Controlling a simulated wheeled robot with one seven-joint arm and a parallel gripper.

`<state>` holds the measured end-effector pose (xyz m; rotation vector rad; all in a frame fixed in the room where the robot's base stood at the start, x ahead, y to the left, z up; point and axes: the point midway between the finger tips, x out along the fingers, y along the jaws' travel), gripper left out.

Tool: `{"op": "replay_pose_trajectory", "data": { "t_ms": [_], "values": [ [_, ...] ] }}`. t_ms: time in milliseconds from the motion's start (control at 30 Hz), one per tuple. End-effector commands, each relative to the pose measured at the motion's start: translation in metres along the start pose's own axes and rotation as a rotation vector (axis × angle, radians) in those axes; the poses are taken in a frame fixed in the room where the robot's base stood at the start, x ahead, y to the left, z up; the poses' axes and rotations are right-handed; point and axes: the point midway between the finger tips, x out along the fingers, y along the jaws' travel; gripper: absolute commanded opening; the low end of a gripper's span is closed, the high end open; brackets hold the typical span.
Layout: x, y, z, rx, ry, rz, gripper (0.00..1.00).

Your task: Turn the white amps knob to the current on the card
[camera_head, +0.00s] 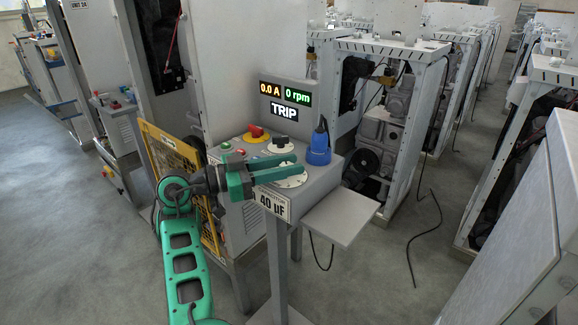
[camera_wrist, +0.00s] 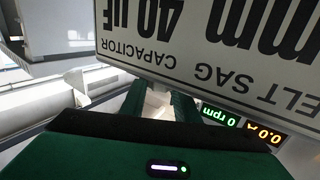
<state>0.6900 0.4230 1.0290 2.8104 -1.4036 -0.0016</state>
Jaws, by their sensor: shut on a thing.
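The control box (camera_head: 325,180) has a sloped top with knobs and a card (camera_head: 272,203) on its front. The card reads "40 µF" in the head view. In the wrist view the card (camera_wrist: 200,50) is upside down, showing "CAPACITOR 40 µF" and "BELT SAG ... mm"; no amps figure shows. My gripper (camera_head: 285,168) is over the front white dial (camera_head: 292,182), its green fingers covering the dial's middle. In the wrist view a pale piece, which looks like the white knob (camera_wrist: 157,102), is between my fingers (camera_wrist: 157,108). The display (camera_head: 285,98) reads 0.0 A, 0 rpm and TRIP.
A black knob (camera_head: 280,143) on a white dial, a red switch (camera_head: 255,132) and a blue object (camera_head: 319,147) stand close by on the box. A small grey shelf (camera_head: 342,216) juts out at right. A yellow guard frame (camera_head: 165,150) stands left. Machine frames fill the back.

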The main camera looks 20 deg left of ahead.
Motion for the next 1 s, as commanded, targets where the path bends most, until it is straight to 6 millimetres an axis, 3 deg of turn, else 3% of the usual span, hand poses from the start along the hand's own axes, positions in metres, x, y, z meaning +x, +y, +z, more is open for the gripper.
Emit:
{"op": "replay_pose_trajectory", "data": {
  "t_ms": [867,900,967,1000],
  "values": [
    [0.0007,-0.0012,0.0003,-0.001,0.000,0.053,0.06],
    [0.0007,-0.0012,0.0002,-0.001,0.000,0.053,0.30],
    [0.0008,-0.0011,0.0002,-0.001,0.001,0.053,0.45],
    [0.0008,-0.0010,0.0001,-0.001,0.000,0.054,0.46]
  ]
}}
